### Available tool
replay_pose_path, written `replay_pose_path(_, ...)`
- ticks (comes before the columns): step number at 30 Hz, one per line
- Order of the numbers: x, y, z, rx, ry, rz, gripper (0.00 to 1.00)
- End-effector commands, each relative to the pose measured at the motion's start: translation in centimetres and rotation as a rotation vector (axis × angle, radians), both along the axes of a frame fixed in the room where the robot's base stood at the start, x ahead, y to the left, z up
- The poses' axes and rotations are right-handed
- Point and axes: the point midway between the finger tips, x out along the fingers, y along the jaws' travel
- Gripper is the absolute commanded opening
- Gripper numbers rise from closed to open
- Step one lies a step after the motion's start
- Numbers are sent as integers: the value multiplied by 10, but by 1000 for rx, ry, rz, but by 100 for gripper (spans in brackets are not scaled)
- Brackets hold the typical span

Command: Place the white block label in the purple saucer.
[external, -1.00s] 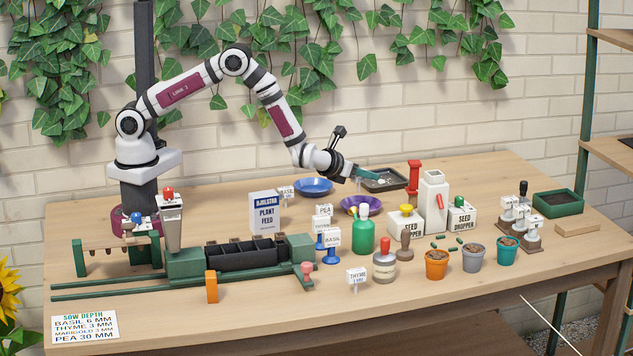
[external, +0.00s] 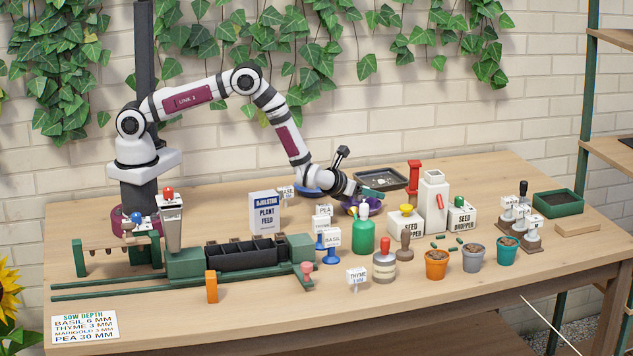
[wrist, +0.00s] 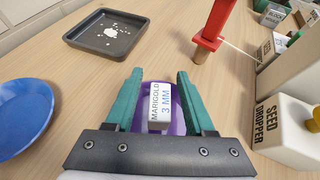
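The white block label (wrist: 160,106), printed MARIGOLD 3 MM, shows in the wrist view between my two teal fingers. It appears at the level of the purple saucer (wrist: 179,128), over its middle; whether it rests on the saucer's floor I cannot tell. My gripper (wrist: 159,72) is open, with purple showing between the label and each finger. In the external view my gripper (external: 371,194) is low over the purple saucer (external: 352,209), hiding much of it. The label cannot be made out there.
A blue saucer (wrist: 22,108) lies left of my gripper, and a dark tray (wrist: 103,49) lies beyond. A red-handled tool (wrist: 214,33) and a seed dropper (wrist: 291,132) stand to the right. A green bottle (external: 363,236) stands in front of the purple saucer.

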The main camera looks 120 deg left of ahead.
Motion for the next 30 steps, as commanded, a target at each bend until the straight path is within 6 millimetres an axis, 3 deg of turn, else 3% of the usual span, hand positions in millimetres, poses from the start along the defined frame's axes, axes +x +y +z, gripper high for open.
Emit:
replay_pose_path(8,-1,-2,4,0,0,-1,54)
replay_pose_path(21,-34,-84,46,1,0,-4,54)
replay_pose_path(30,-42,-101,57,1,-3,4,54)
